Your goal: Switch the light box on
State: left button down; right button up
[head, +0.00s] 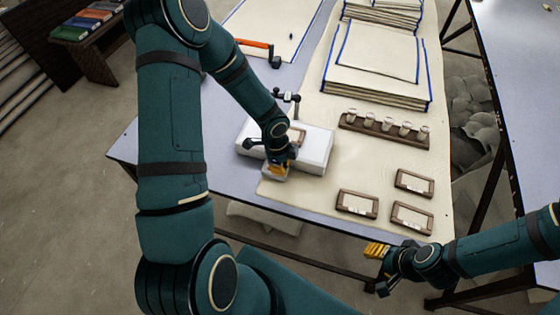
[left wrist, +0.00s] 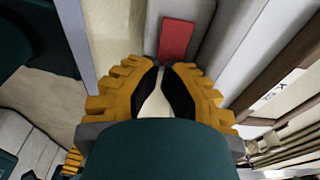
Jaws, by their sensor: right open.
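The light box (head: 316,150) is a white, flat box on the table near its front left edge in the head view. My left gripper (head: 276,173) is at its front side, and my left arm hides part of the box. In the left wrist view a red rectangular switch (left wrist: 176,40) shows on the pale box side, just beyond the fingertips. My left gripper (left wrist: 162,66) has its yellow fingers with tips almost together and nothing between them. Whether they touch the switch cannot be told. My right gripper (head: 377,250) is open and empty by the table's front edge.
Small framed plates (head: 357,204) lie on the cream cloth (head: 300,198) at the front right. A wooden rack (head: 384,131) with several small glass pieces stands behind them. Folded cloths (head: 375,75) are stacked farther back. An orange-handled tool (head: 255,44) lies at the back left.

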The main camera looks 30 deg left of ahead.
pick_arm(q)
jog(key=shift+f, duration=0.15)
jog(key=shift+d+f+b, duration=0.15)
jog(key=shift+f+b, duration=0.25)
jog(key=shift+r, duration=0.2)
jog(key=shift+r+p, duration=0.7)
jog(key=shift+p, duration=0.1)
